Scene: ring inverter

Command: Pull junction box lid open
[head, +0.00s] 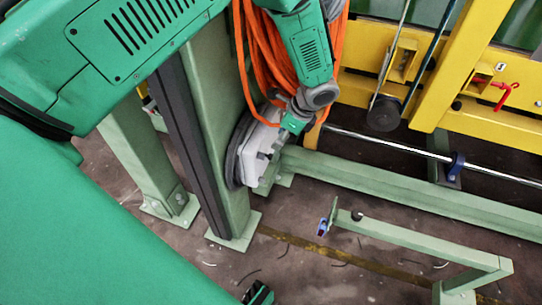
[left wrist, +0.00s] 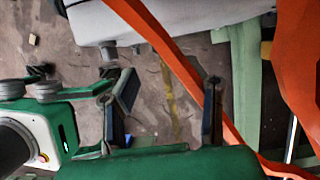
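The junction box (head: 260,152) is a pale grey box on the side of a green post in the head view. Part of a pale grey body, likely the box, fills the top of the left wrist view (left wrist: 165,22). My left gripper (head: 292,124) is at the box's upper right in the head view; whether it touches cannot be told. The lid edge is too small to make out.
Orange cable (head: 262,55) hangs beside the post (head: 212,110) and crosses close to the left fingers in the wrist view. A yellow frame (head: 475,85), a green floor beam (head: 400,185) and a low green bracket (head: 425,245) stand to the right.

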